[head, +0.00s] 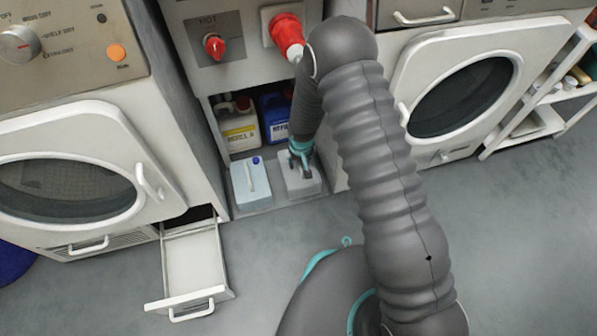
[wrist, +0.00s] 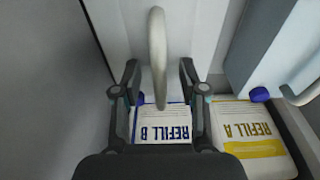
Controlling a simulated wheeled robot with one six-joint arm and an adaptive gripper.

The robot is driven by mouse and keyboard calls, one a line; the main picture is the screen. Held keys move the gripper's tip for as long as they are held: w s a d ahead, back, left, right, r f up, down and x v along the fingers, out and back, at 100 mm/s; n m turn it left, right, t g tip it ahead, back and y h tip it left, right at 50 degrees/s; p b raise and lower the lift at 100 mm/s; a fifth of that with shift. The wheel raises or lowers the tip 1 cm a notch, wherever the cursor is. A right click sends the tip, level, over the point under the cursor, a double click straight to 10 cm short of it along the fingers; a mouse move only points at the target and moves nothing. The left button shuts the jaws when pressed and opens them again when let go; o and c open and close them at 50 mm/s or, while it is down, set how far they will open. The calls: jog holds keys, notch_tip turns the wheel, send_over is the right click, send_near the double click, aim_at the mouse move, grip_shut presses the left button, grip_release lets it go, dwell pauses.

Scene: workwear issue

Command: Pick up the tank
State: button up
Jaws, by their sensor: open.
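Two pale tanks with top handles stand side by side on the floor of the open bay. My gripper (head: 300,158) is over the right tank (head: 303,182), pointing down. In the wrist view my open fingers (wrist: 157,78) sit on either side of that tank's upright handle (wrist: 157,40), with gaps showing on both sides. That tank's body (wrist: 195,35) lies behind the handle, and its cap is not visible. The left tank (head: 250,185) has a blue cap and a handle; it also shows at the right of the wrist view (wrist: 262,35).
Behind the tanks stand a yellow-labelled Refill A jug (head: 238,128) and a blue Refill B jug (head: 273,115). Bay walls flank the tanks closely. An open drawer (head: 195,262) juts out at the lower left. Red knobs (head: 287,32) are above. Floor in front is clear.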

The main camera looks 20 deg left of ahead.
grip_shut()
